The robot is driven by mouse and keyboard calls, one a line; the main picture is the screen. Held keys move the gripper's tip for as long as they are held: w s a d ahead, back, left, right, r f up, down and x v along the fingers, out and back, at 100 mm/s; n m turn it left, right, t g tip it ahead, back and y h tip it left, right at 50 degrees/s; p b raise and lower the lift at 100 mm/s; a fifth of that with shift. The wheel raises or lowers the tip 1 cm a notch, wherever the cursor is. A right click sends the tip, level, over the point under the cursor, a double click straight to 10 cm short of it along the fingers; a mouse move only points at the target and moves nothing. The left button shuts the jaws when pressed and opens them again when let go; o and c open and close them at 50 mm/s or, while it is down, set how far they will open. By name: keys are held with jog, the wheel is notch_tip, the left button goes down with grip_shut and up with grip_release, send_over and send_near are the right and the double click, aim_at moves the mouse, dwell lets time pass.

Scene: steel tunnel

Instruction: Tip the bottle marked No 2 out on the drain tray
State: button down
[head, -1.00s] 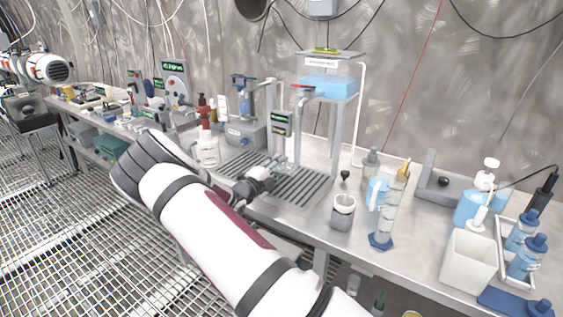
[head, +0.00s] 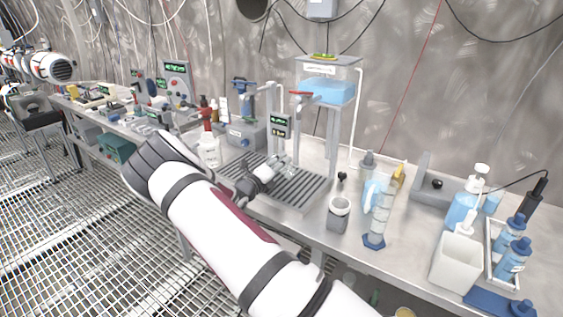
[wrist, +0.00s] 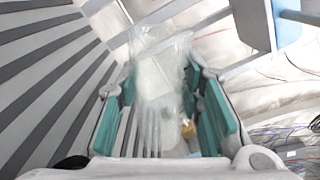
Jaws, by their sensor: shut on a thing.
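My gripper (head: 281,170) is over the slatted drain tray (head: 305,194) in the head view. In the wrist view my gripper (wrist: 172,112) has its teal-padded fingers shut on a clear, see-through bottle (wrist: 160,75) with a pale label patch. The label's marking is not readable. The bottle shows only small and faint in the head view, so its exact tilt and any liquid in it are hard to tell. The tray's dark and light slats (wrist: 40,85) fill the left of the wrist view.
A stand with a blue water tank (head: 328,92) rises behind the tray. A grey cup (head: 338,214) and a clear measuring cylinder (head: 378,218) stand to its right, with a white bin (head: 457,262) further right. A white bottle (head: 208,150) stands to its left.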

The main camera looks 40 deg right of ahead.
dwell(0.3)
jog(key=m+p, duration=0.1)
jog(key=m, duration=0.2)
jog(key=r+m+p, duration=0.1)
jog(key=m, duration=0.1)
jog(key=shift+w+r+m, duration=0.2)
jog(key=shift+m, duration=0.2)
jog(key=shift+a, duration=0.1)
jog(key=m, duration=0.2)
jog(key=w+m, duration=0.1)
jog(key=m, duration=0.3)
jog(key=shift+w+a+f+p, duration=0.3)
jog(key=shift+w+p, duration=0.05)
jog(key=shift+w, duration=0.05)
jog(key=shift+r+p, duration=0.5)
jog(key=shift+r, duration=1.05)
